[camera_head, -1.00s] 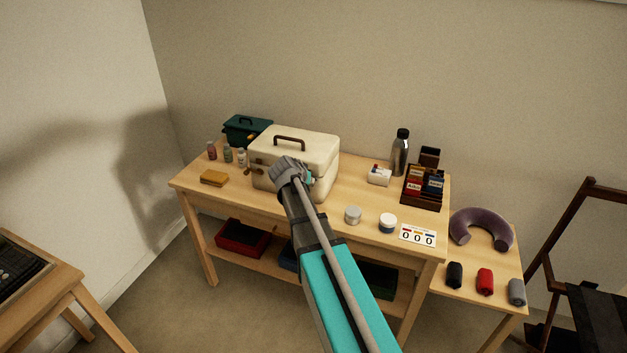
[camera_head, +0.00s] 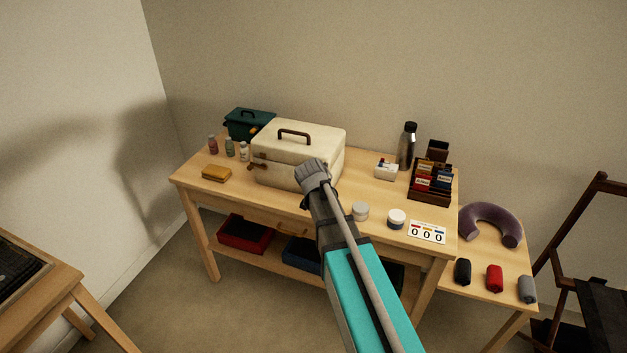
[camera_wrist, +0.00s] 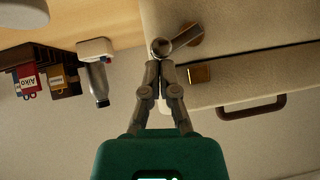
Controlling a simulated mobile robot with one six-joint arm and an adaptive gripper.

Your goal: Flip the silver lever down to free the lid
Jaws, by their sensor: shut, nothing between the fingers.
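The cream case (camera_head: 285,145) stands shut on the wooden table, with a brown handle on its lid. My gripper (camera_head: 312,170) is at the right part of its front face and hides the fastening there. In the wrist view, where the case (camera_wrist: 260,65) appears upside down, a lever (camera_wrist: 187,36) with a round grey metal end sits on the case wall near the lid seam. A brass plate (camera_wrist: 199,73) is beside it. My gripper (camera_wrist: 161,62) is shut and empty, its tips at the lever's round end; whether they touch I cannot tell.
A brown latch (camera_head: 257,167) shows at the case's front left. Small bottles (camera_head: 229,149) and a yellow sponge (camera_head: 216,173) are left. Jars (camera_head: 397,218), a number card (camera_head: 428,232), a steel bottle (camera_head: 406,147) and a box of tags (camera_head: 431,181) are right.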

